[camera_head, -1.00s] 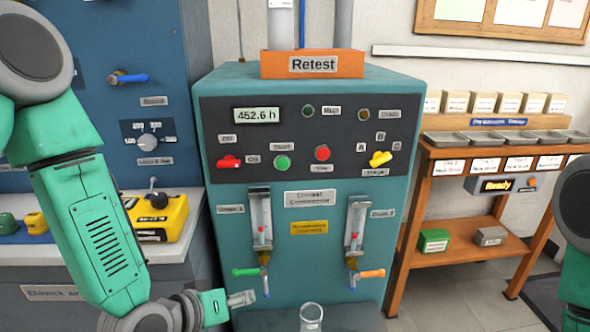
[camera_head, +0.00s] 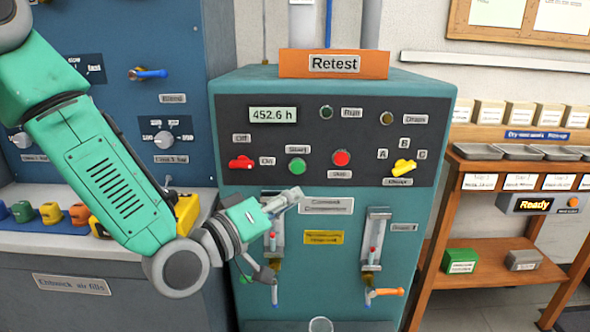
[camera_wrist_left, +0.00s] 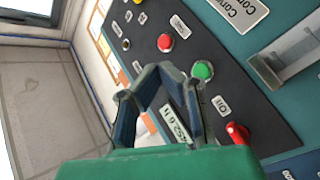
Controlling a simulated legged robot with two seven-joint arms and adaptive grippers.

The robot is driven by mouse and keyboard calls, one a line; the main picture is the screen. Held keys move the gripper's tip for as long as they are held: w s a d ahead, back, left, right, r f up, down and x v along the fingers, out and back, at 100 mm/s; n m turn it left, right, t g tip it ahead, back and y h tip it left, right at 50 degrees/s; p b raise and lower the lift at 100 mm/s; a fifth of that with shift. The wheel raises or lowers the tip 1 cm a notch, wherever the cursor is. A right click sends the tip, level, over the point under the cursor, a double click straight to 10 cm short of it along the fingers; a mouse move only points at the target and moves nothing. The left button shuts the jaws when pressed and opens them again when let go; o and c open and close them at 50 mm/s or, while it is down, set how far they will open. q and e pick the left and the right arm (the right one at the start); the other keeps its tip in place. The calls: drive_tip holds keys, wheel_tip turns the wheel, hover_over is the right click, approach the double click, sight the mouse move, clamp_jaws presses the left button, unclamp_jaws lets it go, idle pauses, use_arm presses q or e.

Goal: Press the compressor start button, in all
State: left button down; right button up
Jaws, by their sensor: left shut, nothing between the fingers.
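The green start button (camera_head: 297,166) sits on the dark control panel (camera_head: 330,117) of the teal compressor, left of the red stop button (camera_head: 341,158). In the left wrist view the green button (camera_wrist_left: 203,70) shows just beyond the fingertips, with the red button (camera_wrist_left: 166,42) further along the panel. My left gripper (camera_head: 297,194) is shut and empty, in front of the compressor below the green button. It also shows in the left wrist view (camera_wrist_left: 160,72). Whether it touches the panel cannot be told. My right gripper is not in view.
A red switch (camera_head: 241,163) and a yellow selector (camera_head: 403,167) flank the buttons. Two flow tubes with valve handles (camera_head: 384,292) stand out below the panel. A glass (camera_head: 320,324) stands at the bottom edge. A wooden shelf (camera_head: 505,248) is at the right.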

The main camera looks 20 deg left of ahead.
sight(298, 167)
use_arm(q)
drive_tip(key=w, duration=0.2)
drive_tip(key=w+a, duration=0.1)
drive_tip(key=w, duration=0.2)
drive_tip(key=w+a, duration=0.1)
drive_tip(key=w, duration=0.1)
drive_tip(key=shift+w, duration=0.6)
drive_tip(key=shift+w+d, duration=0.1)
drive_tip(key=shift+d, duration=0.25)
drive_tip(key=shift+a, duration=0.25)
drive_tip(key=shift+d, duration=0.15)
drive_tip(key=shift+w, duration=0.15)
drive_tip(key=shift+w+r, duration=0.1)
drive_tip(key=shift+w, duration=0.1)
